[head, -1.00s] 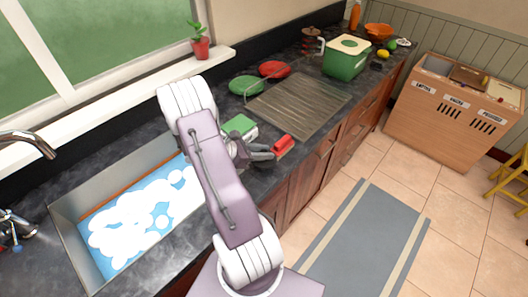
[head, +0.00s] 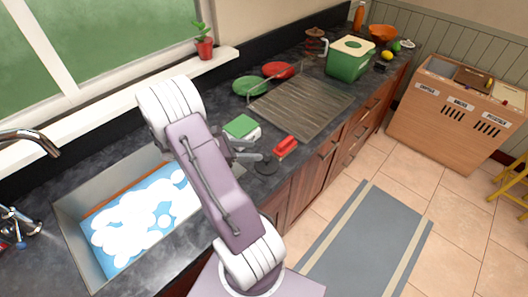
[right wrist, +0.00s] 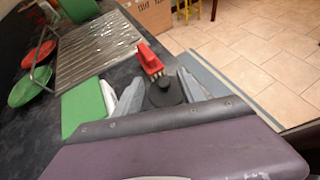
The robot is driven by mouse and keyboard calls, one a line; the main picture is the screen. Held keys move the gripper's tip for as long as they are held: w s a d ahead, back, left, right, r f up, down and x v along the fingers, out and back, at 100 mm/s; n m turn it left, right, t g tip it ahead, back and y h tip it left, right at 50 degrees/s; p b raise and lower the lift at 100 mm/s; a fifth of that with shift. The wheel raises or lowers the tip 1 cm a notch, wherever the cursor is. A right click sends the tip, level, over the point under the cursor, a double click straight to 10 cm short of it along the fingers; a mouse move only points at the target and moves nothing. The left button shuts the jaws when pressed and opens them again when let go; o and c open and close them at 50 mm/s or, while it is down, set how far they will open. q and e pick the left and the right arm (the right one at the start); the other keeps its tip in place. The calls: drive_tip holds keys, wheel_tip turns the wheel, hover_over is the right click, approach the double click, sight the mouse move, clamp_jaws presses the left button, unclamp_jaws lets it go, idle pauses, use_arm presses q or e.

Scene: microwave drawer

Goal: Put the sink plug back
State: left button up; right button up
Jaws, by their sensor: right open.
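The sink plug (head: 266,165), a dark round disc with a knob on top, lies on the counter near its front edge, left of a red-handled brush. My right gripper (head: 250,151) is open beside it, low over the counter. In the right wrist view the plug (right wrist: 166,93) shows between the spread grey fingers; whether they touch it I cannot tell. The metal sink (head: 79,232) at the left holds blue water with white foam; its drain is hidden. My left gripper is not in view.
A red brush (head: 285,146) lies close to the plug. A green-topped sponge or box (head: 240,127) sits behind the gripper. A ribbed drainboard (head: 300,105) and red and green plates (head: 250,86) lie farther back. The tap (head: 30,138) overhangs the sink.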

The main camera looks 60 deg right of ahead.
drive_tip(key=v, duration=0.5)
drive_tip(key=shift+w+a+r, duration=0.1)
